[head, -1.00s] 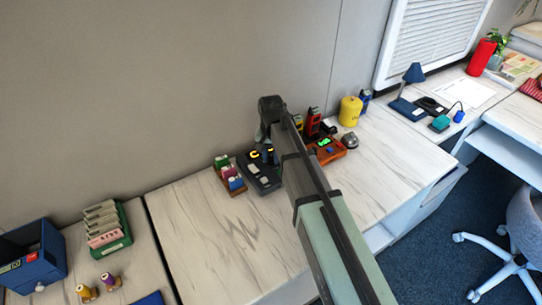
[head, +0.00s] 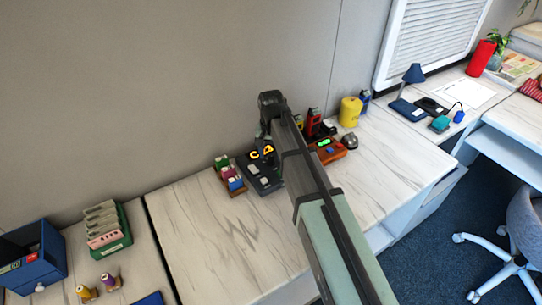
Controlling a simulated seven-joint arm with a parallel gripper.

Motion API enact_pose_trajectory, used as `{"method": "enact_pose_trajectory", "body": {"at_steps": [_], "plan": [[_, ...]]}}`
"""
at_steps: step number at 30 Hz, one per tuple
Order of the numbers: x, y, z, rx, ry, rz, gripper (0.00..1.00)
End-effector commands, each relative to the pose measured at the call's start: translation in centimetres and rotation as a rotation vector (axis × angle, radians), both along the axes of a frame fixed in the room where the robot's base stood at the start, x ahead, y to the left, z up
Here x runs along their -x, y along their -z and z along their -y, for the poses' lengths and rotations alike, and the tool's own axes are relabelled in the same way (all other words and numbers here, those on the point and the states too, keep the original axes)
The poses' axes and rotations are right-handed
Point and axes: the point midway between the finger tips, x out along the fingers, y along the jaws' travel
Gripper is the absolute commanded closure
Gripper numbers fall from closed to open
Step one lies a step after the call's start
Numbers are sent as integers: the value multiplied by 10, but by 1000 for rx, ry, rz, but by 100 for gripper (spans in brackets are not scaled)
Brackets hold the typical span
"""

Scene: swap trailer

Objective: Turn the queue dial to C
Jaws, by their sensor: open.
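A dark console (head: 262,180) with yellow glowing characters and pale keys stands on the marble-look counter near the wall. The characters seem to read C and A, but they are small and partly covered. I cannot make out the queue dial or where it points; my arm hides the console's right side. My gripper (head: 263,143) hangs down from the arm's end over the back of the console. Its fingers are small and dark here, open, with nothing seen between them. I cannot tell whether they touch anything.
A wooden rack of colored items (head: 229,176) sits just left of the console. An orange device with a green display (head: 327,150), a bell (head: 349,141) and a yellow canister (head: 350,111) stand to the right. The counter front (head: 215,235) is clear.

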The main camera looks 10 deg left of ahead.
Motion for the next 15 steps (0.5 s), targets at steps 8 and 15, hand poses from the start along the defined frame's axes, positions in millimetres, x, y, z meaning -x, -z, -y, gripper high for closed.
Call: {"method": "enact_pose_trajectory", "body": {"at_steps": [8,15], "plan": [[-1,-47,-1,-1,0,2,44],[-1,-86,-1,-1,0,2,44]]}}
